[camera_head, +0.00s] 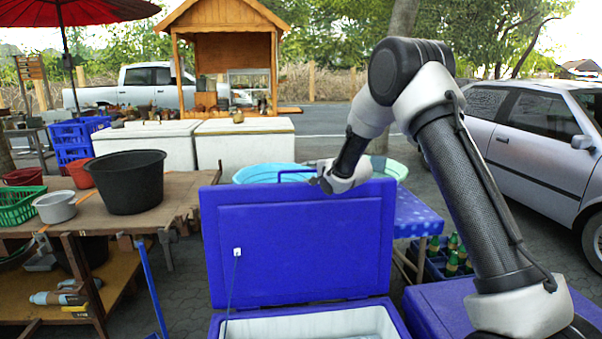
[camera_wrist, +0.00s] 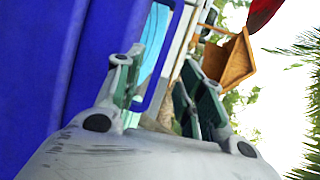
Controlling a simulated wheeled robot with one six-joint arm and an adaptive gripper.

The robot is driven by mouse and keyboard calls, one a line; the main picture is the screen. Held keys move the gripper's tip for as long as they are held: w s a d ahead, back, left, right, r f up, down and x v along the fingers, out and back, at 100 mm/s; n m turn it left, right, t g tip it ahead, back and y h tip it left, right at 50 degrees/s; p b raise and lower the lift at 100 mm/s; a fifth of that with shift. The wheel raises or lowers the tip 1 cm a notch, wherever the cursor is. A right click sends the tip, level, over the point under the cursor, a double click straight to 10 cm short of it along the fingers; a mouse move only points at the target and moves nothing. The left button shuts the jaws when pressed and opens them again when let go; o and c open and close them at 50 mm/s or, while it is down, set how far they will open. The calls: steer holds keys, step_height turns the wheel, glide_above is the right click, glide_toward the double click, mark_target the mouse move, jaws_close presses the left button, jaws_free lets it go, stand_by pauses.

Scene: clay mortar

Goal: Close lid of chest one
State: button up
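The blue chest (camera_head: 216,328) stands at the bottom middle of the head view with its white inside showing. Its blue lid (camera_head: 300,245) is raised, nearly upright, and fills the left of the wrist view (camera_wrist: 35,70). A thin blue handle (camera_head: 283,172) rises from the lid's top edge; it also shows in the wrist view (camera_wrist: 158,85). My gripper (camera_head: 318,181) is at the lid's top edge, just right of the handle. In the wrist view my gripper (camera_wrist: 163,72) has its fingers apart, with the handle seen between them. I cannot tell whether it touches the lid.
A second blue chest (camera_head: 440,308) stands at the right under my arm. A wooden table (camera_head: 185,190) with a black tub (camera_head: 128,182) is at the left. Behind the lid are a light-blue basin (camera_head: 262,172) and white chests (camera_head: 245,142). A silver car (camera_head: 530,150) is at the right.

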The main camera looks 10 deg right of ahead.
mark_target(302, 171)
steer(key=shift+w+a+m, duration=0.2)
steer(key=shift+w+m, duration=0.2)
steer(key=shift+m, duration=0.1)
steer(key=x, duration=0.7)
jaws_close()
